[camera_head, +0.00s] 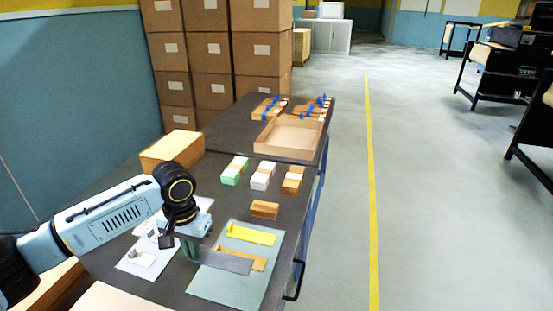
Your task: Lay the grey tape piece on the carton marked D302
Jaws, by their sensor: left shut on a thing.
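My left gripper (190,248) comes in from the left and points down over the near part of the table. It is shut on the grey tape piece (228,262), a flat dark strip that sticks out to the right over the grey-green mat (228,289). I cannot tell whether the strip touches the mat. Beyond the mat stand a green carton (230,178), a white carton (260,182) and an orange-brown carton (290,186). A small brown block (264,209) lies nearer. No marking is legible, so I cannot tell which carton is D302. My right gripper is out of view.
A yellow piece (252,236) and an orange piece (257,265) lie on the mat. A shallow open box (288,152) and blue-banded bundles (268,109) are at the far end. A brown box (172,146) stands at the left edge. Dark table surface (222,208) is bare left of the block.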

